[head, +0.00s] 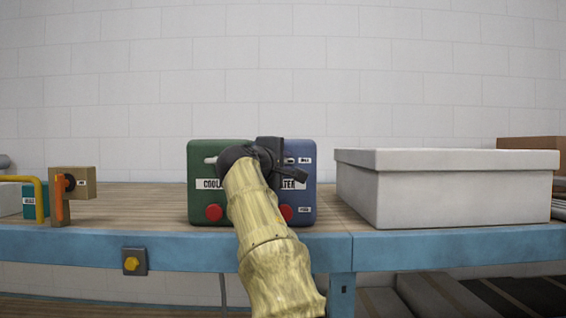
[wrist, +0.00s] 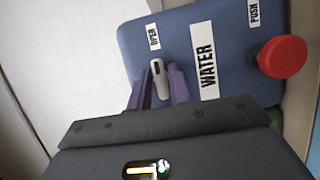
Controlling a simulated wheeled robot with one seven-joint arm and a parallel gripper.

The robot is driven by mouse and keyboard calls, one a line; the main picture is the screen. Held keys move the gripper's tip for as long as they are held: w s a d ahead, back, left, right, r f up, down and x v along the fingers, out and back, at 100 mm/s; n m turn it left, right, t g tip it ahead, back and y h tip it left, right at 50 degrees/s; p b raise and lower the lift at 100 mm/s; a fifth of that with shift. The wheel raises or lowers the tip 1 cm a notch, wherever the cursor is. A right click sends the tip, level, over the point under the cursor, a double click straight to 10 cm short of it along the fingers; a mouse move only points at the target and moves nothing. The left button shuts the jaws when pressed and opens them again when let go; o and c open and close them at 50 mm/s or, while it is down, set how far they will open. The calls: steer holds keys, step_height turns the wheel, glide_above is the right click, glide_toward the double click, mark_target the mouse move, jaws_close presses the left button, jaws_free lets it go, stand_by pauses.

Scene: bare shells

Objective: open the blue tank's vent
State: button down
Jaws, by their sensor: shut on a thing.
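The blue tank (head: 305,190) stands on the bench, right against the green tank (head: 220,155). In the wrist view the blue tank (wrist: 215,30) shows labels WATER, OPEN and PUSH, and a red button (wrist: 282,56). A light grey lever (wrist: 159,80) sits close to the OPEN label (wrist: 153,37). My gripper (wrist: 158,85) is shut on the lever, with one purple finger on each side of it. In the head view my gripper (head: 278,150) is in front of the tanks and hides the lever.
A large white bin (head: 450,190) stands to the right of the tanks. A brown block with an orange handle (head: 75,185) and a teal box (head: 36,200) are at the left. The blue bench edge (head: 430,245) runs along the front.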

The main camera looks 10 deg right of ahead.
steer(key=c, duration=1.4)
jaws_free()
steer(key=shift+d, duration=0.1)
steer(key=shift+c, duration=0.2)
steer(key=b+v, duration=0.8)
steer(key=v, duration=0.9)
steer(key=shift+s, duration=0.2)
